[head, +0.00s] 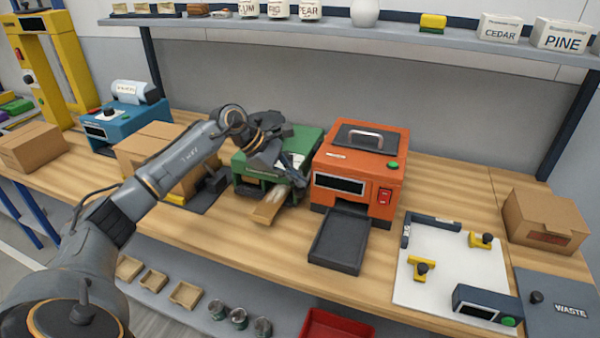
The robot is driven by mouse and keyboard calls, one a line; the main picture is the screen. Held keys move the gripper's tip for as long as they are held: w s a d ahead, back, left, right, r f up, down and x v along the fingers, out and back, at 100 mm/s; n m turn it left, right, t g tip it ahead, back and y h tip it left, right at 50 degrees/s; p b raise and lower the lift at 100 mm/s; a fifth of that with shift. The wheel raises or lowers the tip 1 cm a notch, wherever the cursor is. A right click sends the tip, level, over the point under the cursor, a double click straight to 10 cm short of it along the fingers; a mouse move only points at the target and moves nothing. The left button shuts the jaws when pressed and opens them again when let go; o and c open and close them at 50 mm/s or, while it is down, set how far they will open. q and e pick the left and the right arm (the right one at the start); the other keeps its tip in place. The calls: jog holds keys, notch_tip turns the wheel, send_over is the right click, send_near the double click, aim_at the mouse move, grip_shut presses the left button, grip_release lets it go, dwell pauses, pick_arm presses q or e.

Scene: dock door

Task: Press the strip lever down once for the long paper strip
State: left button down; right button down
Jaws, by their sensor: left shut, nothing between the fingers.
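The green machine (304,143) stands on the wooden bench left of the orange machine. A tan paper strip (268,208) sticks out of its front and slopes toward the bench edge. My right gripper is not in view.
The orange machine (388,168) with a dark tray (340,240) is close on the right. Cardboard boxes (160,150) stand under and behind my left arm. A shelf (390,38) with labelled boxes runs above. A white board (440,270) with yellow clamps lies at right.

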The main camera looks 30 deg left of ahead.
pick_arm(q)
jog(key=shift+w+a+r+p, duration=0.1)
jog(key=shift+w+r+p, duration=0.1)
jog(key=shift+r+p, duration=0.75)
jog(key=shift+w+r+p, duration=0.2)
jog(key=shift+r+p, duration=0.1)
jog(key=shift+r, duration=1.2)
jog(key=r+p, duration=0.2)
jog(key=r, duration=0.1)
jog(key=r+p, duration=0.1)
jog(key=r, duration=0.1)
jog(key=shift+w+a, duration=0.1)
jog(key=shift+w, duration=0.25)
